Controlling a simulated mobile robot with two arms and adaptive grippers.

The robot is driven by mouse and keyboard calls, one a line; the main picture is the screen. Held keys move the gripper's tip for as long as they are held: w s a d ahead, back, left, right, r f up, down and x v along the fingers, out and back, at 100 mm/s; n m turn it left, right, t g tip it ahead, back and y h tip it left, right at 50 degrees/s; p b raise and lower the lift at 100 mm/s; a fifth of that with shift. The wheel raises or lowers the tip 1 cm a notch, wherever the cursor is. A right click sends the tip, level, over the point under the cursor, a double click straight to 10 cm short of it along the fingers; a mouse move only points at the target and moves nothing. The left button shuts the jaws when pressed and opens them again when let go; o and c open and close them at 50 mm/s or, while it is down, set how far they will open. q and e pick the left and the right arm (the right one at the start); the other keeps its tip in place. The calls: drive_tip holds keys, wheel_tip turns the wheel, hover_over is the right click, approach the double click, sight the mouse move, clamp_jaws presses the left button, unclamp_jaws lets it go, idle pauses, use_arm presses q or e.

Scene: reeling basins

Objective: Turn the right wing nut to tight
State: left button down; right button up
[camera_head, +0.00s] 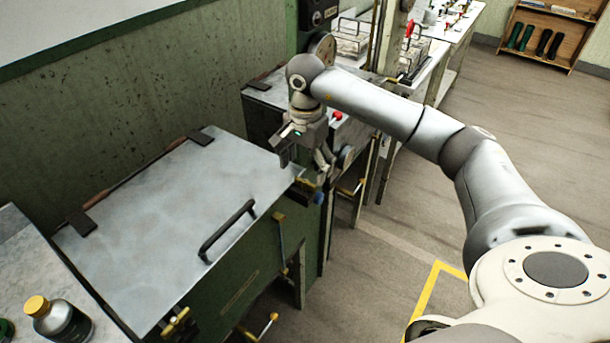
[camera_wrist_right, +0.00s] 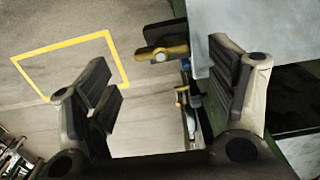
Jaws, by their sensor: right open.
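The right wing nut (camera_head: 307,185) is a small yellowish piece at the front right corner of the grey-lidded basin (camera_head: 150,225), partly hidden by my gripper. In the right wrist view the yellow wing nut (camera_wrist_right: 172,50) shows with a dark bar, beside the pale lid edge. My right gripper (camera_head: 304,165) points down over that corner, its fingers spread. In the wrist view the gripper (camera_wrist_right: 165,80) is open and empty. The wing nut appears beyond the fingertips, in the gap between them; no contact shows. My left gripper is not in view.
The lid has a dark bar handle (camera_head: 227,231). Another yellow wing nut (camera_head: 175,322) sits at the basin's front left. A yellow-capped bottle (camera_head: 58,320) stands at the lower left. A second basin (camera_head: 268,95) lies behind my gripper. Floor to the right is clear.

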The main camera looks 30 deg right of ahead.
sight(305, 180)
drive_tip(key=shift+f+p, duration=0.4)
drive_tip(key=shift+f, duration=2)
drive_tip(key=c, duration=1)
